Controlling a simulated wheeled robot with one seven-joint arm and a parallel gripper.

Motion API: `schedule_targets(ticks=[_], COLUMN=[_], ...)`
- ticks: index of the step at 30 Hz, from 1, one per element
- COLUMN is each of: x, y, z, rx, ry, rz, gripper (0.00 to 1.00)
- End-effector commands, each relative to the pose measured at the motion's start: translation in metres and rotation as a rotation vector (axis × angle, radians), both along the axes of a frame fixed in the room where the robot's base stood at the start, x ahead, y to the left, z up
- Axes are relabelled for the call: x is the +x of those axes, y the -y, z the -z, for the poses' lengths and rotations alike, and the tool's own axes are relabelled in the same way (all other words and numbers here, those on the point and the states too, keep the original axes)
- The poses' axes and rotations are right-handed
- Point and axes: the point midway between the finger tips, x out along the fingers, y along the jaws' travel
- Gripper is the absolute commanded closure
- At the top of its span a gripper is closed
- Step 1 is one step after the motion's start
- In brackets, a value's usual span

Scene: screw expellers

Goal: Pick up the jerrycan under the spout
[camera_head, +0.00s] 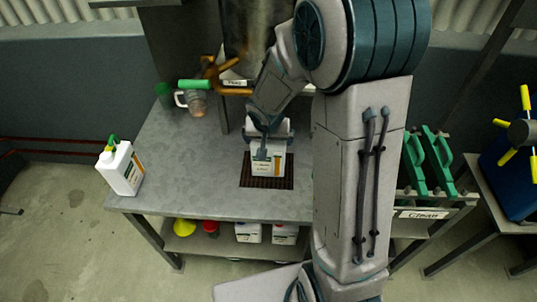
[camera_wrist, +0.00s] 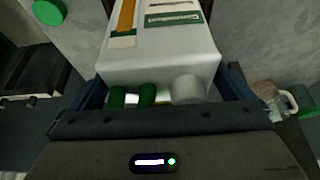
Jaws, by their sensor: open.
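A white jerrycan (camera_head: 268,163) with a label stands upright on the dark grate (camera_head: 246,176) of the metal table, below the machine. My gripper (camera_head: 267,132) is over its top, and my arm hides part of it. In the wrist view the jerrycan (camera_wrist: 160,58) fills the space between my two open fingers (camera_wrist: 163,88), one on each side. A pale round cap (camera_wrist: 187,90) and green parts (camera_wrist: 133,96) show at its top. I cannot tell whether the fingers touch it. The spout is hidden behind my arm.
Another white jerrycan (camera_head: 122,170) with a green top stands at the table's left edge. A clear jug (camera_head: 195,103) and a green cup (camera_head: 164,95) are at the back left. The table's left middle is clear.

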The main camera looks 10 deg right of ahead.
Motion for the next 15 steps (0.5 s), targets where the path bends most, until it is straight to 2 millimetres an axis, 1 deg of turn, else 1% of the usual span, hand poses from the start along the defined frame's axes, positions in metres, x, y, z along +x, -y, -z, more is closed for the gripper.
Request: schedule_targets(ticks=[7,8,9,11,12,14,15], x=[0.0009,0.0009,0.0009,0.0009,0.0009,0.0009,0.0009], y=[0.0003,0.0003,0.0003,0.0003,0.0003,0.0002,0.0002], z=[0.0019,0.0019,0.0019,0.0018,0.0018,0.0017,0.0017], rx=[0.000,0.000,0.000,0.000,0.000,0.000,0.000], ry=[0.000,0.000,0.000,0.000,0.000,0.000,0.000], rz=[0.001,0.001,0.001,0.001,0.001,0.001,0.001], gripper=[0.00,0.03,0.14,0.31,0.42,0.58,0.70])
